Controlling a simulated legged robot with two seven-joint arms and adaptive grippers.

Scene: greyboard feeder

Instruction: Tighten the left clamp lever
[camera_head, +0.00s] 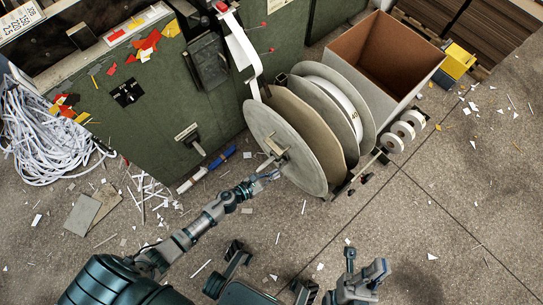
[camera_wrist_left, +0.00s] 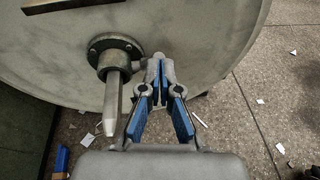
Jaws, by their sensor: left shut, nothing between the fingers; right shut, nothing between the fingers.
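My left gripper (camera_head: 272,176) is just below the hub, close to the disc face. My right gripper (camera_head: 366,270) is shut and empty above the floor at the lower middle.
A green machine cabinet (camera_head: 150,110) stands to the left of the reel. A second reel disc and white roll (camera_head: 338,92), an open box (camera_head: 388,62) and small white rolls (camera_head: 405,130) are to the right. Paper scraps litter the floor, which is otherwise clear at the lower right.

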